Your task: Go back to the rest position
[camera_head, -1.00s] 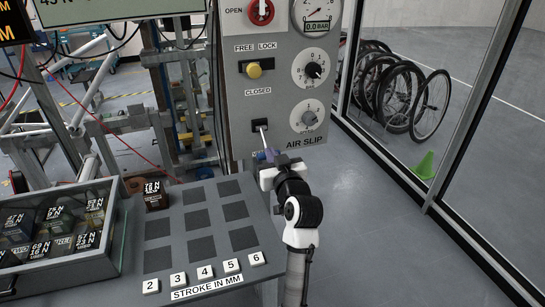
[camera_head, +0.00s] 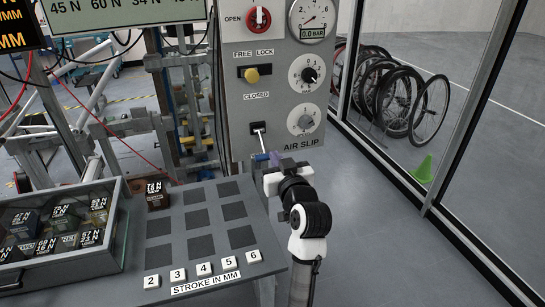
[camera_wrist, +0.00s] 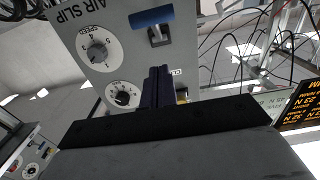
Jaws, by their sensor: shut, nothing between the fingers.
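My gripper (camera_head: 272,159) is in front of the lower part of the grey control panel (camera_head: 276,90), just below and beside the toggle lever (camera_head: 261,141) in the head view. Its fingers are together with nothing between them. In the wrist view the closed dark fingers (camera_wrist: 158,86) point up at the panel. The lever's blue handle (camera_wrist: 152,17) shows above the fingertips, apart from them in the picture. My wrist hides part of the panel's lower edge in the head view.
A grey stroke board (camera_head: 200,235) with dark square pads holds one labelled dark block (camera_head: 157,195). A glass-sided case (camera_head: 118,240) with several blocks is at left. A glass partition (camera_head: 420,110) stands at right, with open floor (camera_head: 370,220) before it.

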